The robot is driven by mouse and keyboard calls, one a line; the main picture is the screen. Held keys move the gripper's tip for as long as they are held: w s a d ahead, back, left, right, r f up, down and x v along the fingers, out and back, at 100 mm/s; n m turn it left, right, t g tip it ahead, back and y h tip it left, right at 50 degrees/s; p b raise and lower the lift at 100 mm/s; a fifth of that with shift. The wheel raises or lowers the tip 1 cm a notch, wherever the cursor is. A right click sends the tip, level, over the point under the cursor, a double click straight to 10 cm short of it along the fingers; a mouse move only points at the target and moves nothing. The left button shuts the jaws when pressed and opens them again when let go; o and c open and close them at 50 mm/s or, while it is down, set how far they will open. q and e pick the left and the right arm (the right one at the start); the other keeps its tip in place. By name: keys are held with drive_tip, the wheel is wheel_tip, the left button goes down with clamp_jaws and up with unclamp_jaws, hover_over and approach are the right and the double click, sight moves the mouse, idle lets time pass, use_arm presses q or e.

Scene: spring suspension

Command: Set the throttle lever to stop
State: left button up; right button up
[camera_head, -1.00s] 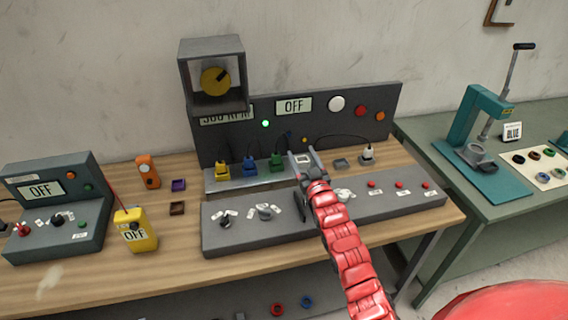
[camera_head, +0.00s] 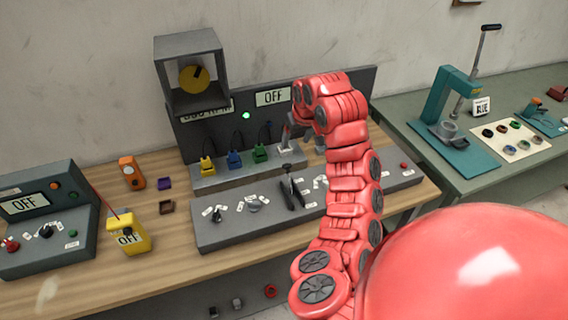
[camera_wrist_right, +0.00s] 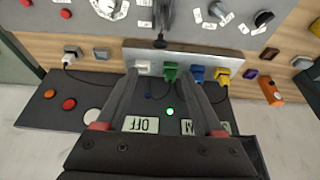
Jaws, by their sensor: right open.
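A black lever (camera_head: 289,190), which looks like the throttle lever, rises from the sloped grey console (camera_head: 225,236) near its middle. It also shows in the right wrist view (camera_wrist_right: 160,22), beyond my fingertips and roughly between their lines. Small white labels lie around its base, too small to read, so I cannot tell its setting. My right gripper (camera_wrist_right: 161,75) is open and empty, apart from the lever. In the head view my red wrist partly hides it, over the back of the console. My left gripper is out of view.
A black knob (camera_head: 217,215) and a grey knob (camera_head: 255,206) sit left of the lever. Yellow (camera_head: 207,165), blue (camera_head: 234,160) and green (camera_head: 260,153) plugs stand in a strip behind. The back panel display reads OFF (camera_head: 272,97). My arm covers the console's right part.

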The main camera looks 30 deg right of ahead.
drive_tip(key=b, duration=0.5)
approach(287, 164)
drive_tip(key=p+x, duration=0.1)
drive_tip(key=x, duration=0.6)
drive_tip(key=shift+f, duration=0.15)
drive_tip(key=shift+w+f+p, duration=0.25)
drive_tip(key=shift+f+p, duration=0.1)
drive_tip(key=shift+f, duration=0.2)
clamp_jaws()
idle(0.4)
